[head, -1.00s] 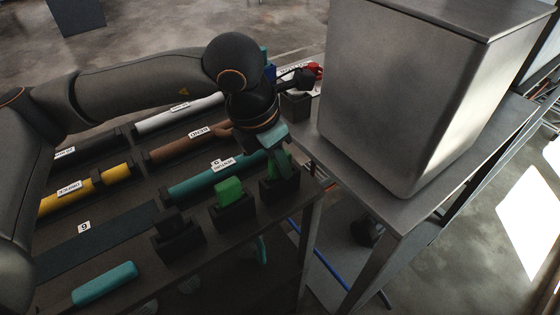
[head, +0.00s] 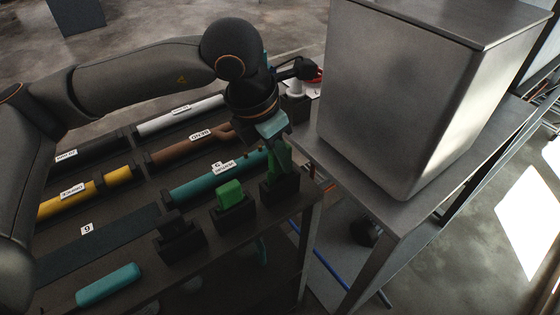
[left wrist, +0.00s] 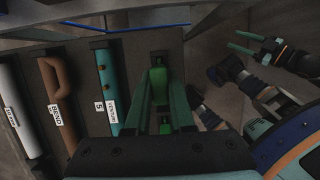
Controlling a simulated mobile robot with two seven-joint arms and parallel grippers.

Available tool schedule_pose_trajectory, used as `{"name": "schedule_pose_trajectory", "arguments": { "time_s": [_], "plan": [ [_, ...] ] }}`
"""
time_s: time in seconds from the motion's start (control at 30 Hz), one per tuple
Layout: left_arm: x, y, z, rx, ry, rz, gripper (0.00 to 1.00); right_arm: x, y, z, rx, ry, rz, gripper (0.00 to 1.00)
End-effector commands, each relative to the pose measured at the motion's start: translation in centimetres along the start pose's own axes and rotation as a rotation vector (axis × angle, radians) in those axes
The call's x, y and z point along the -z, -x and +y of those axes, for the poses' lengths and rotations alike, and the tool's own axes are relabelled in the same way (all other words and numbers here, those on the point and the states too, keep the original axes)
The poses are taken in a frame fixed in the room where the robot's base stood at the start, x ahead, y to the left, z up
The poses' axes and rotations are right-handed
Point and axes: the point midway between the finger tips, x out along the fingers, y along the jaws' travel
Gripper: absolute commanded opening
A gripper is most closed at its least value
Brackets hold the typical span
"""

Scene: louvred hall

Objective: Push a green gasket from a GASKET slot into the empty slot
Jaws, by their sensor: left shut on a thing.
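My left gripper (head: 279,165) reaches down over the rightmost black holder on the shelf's near edge. It is shut on a green gasket (left wrist: 158,85), which shows between its fingers in the left wrist view. In the head view the fingers largely cover that gasket. A second green gasket (head: 230,194) stands upright in the middle black holder (head: 236,215). The left black holder (head: 180,242) shows no green piece. I cannot read a GASKET label. My right gripper (left wrist: 243,41) shows in the left wrist view, off to the right, its two fingers apart and empty.
Teal (head: 205,181), brown (head: 185,150), yellow (head: 70,200) and white (head: 180,114) pipes lie in rows left of the holders. A short teal piece (head: 108,285) lies at the near left. A large metal bin (head: 405,110) stands close on the right.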

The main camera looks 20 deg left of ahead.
Motion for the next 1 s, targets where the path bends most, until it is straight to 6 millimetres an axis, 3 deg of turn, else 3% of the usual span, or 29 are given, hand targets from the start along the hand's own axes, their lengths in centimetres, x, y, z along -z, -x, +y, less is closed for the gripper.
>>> {"name": "schedule_pose_trajectory", "arguments": {
  "time_s": [0.1, 0.6, 1.0],
  "plan": [
    [-0.6, 1.8, 0.0, -0.001, 0.000, -0.001, 0.00, 0.8, 0.8, -0.1, 0.000, -0.002, -0.001, 0.50],
    [-2.3, 7.3, 0.0, 0.000, -0.001, 0.000, 0.00, 2.9, 2.7, -0.4, 0.001, -0.004, -0.002, 0.50],
    [-2.4, 7.7, 0.0, 0.000, -0.001, 0.000, 0.00, 3.0, 2.8, -0.4, 0.001, -0.004, -0.002, 0.50]
  ]
}}
